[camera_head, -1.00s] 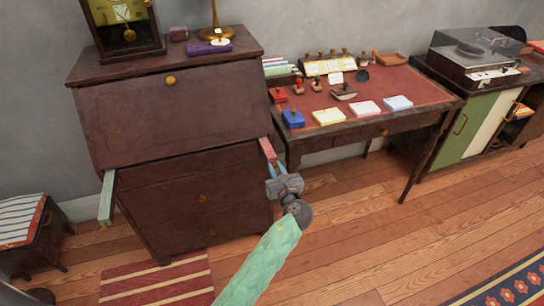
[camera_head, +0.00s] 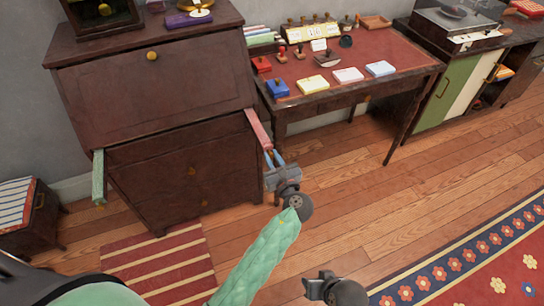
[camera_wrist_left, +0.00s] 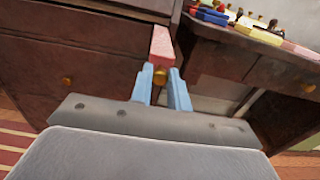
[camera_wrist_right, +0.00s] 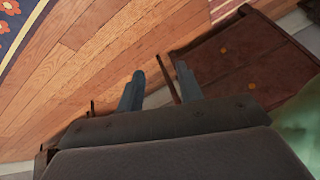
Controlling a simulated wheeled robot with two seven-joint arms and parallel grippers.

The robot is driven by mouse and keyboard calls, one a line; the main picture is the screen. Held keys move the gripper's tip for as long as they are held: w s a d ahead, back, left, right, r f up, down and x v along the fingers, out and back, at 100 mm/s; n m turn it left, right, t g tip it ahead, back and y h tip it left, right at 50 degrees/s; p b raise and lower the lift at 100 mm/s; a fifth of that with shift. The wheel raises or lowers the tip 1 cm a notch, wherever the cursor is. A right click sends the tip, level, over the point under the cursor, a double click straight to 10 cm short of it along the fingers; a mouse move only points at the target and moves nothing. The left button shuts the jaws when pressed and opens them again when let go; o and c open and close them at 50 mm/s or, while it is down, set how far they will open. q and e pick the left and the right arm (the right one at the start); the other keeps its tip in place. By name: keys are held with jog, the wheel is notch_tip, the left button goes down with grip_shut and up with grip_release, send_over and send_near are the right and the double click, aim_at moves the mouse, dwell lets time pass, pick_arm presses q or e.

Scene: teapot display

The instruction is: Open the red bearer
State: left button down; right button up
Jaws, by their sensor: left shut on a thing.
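The red bearer (camera_head: 258,130) is a narrow pinkish-red bar sticking out of the right side of the dark wooden bureau (camera_head: 160,90), under its closed slanted lid. Its end and small brass knob show in the left wrist view (camera_wrist_left: 161,45). My left gripper (camera_head: 273,158) is shut on the knob of the red bearer, with blue fingers on either side of it (camera_wrist_left: 161,75). My right gripper (camera_wrist_right: 159,88) is open and empty over the floor; part of it shows at the bottom of the head view.
A green bearer (camera_head: 98,176) sticks out at the bureau's left side. A desk (camera_head: 400,98) with stamps and coloured pads stands close to the right. A striped rug (camera_head: 165,265) and a flowered rug (camera_head: 460,270) lie on the floor; bare boards are between them.

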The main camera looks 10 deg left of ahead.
pick_arm(q)
jog(key=shift+r, duration=0.1)
jog(key=c, duration=1.3)
grip_release()
jog(key=shift+c, duration=0.2)
